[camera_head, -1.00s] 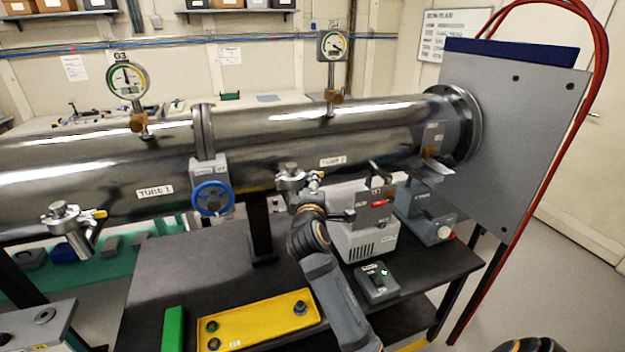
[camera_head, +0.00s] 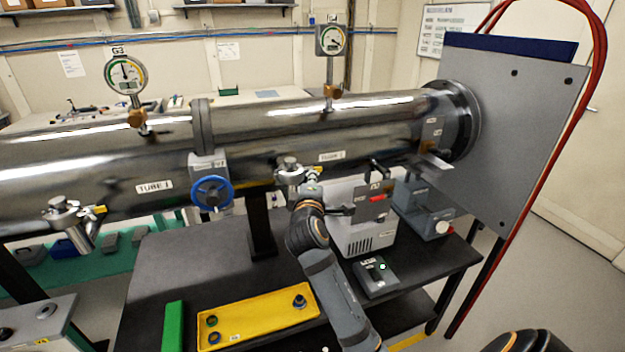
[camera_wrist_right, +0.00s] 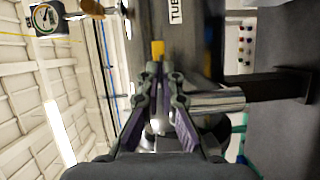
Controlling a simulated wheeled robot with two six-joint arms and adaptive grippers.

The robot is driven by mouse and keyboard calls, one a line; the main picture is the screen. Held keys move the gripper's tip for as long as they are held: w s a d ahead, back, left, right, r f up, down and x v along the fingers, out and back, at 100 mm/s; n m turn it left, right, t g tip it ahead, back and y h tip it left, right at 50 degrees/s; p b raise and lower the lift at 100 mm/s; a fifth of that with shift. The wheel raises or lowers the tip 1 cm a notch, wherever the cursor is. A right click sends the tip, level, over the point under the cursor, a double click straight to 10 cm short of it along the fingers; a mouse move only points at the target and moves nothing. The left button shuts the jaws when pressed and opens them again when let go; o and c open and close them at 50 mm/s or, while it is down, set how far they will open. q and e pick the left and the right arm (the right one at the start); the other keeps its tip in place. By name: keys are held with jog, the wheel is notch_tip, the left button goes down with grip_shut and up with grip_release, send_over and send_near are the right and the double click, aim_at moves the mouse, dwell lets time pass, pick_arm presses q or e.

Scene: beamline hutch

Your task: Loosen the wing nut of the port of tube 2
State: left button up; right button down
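The port of tube 2 (camera_head: 289,170) is a metal stub with a clamp, below the TUBE 2 label. My right gripper (camera_head: 313,186) is at the right side of this port, and my arm hides part of the clamp. In the right wrist view, the yellow wing nut (camera_wrist_right: 157,48) is at the tips of my right gripper (camera_wrist_right: 161,72). The fingers are drawn close together and appear shut on it; the contact itself is hard to see. A similar port of tube 1 (camera_head: 70,220) has its own yellow wing nut (camera_head: 99,209). My left gripper is not in view.
A blue handwheel valve (camera_head: 212,193) is left of the port. A grey pump unit (camera_head: 362,220) stands close right of my gripper. A yellow tray (camera_head: 258,318) and a green block (camera_head: 174,326) lie on the dark table. Gauges (camera_head: 126,74) stand above the tubes.

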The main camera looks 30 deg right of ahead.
jog(key=shift+s+d+f+n+t+y+b, duration=0.25)
jog(key=shift+n+t+y, duration=0.7)
jog(key=shift+n, duration=2.6)
jog(key=shift+w+f+n+t+y+b, duration=0.15)
jog(key=shift+n+t+y+b, duration=0.25)
jog(key=shift+n+t, duration=2.1)
jog(key=shift+s+d+f+n+t+y+b, duration=0.15)
jog(key=shift+n+y+b, duration=0.35)
jog(key=shift+n, duration=4.05)
jog(key=shift+w+r+n+y, duration=0.1)
jog(key=shift+r+n+y, duration=0.15)
jog(key=shift+n, duration=0.15)
jog(key=c, duration=1.6)
grip_release()
jog(key=shift+f, duration=0.1)
jog(key=shift+o, duration=0.2)
jog(key=shift+w, duration=0.1)
jog(key=shift+f, duration=0.1)
jog(key=v, duration=0.8)
